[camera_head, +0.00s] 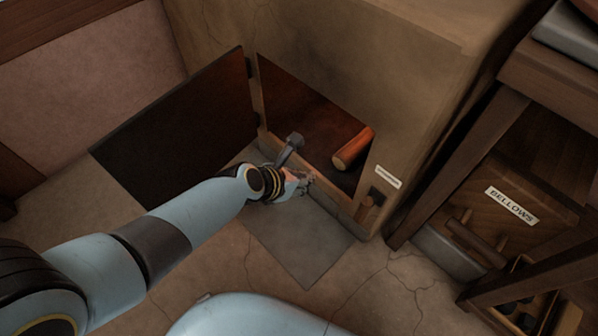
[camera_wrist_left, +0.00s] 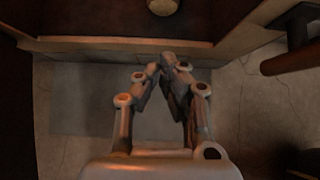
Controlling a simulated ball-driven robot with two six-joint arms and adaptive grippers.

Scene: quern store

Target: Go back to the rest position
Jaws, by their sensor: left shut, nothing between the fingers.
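My left gripper (camera_head: 307,180) is shut and empty, just in front of the open cupboard's lower front edge. In the left wrist view the gripper (camera_wrist_left: 172,62) shows its fingertips together over the floor, close to the cupboard's sill. The cupboard (camera_head: 400,75) has its dark door (camera_head: 180,130) swung open to the left. A reddish-brown cylinder (camera_head: 352,148) lies inside near the right side of the opening; its round end also shows at the top of the left wrist view (camera_wrist_left: 162,6). My right gripper is in neither view.
A grey slab (camera_head: 300,245) lies on the cracked floor before the cupboard. Floor in front is mostly clear.

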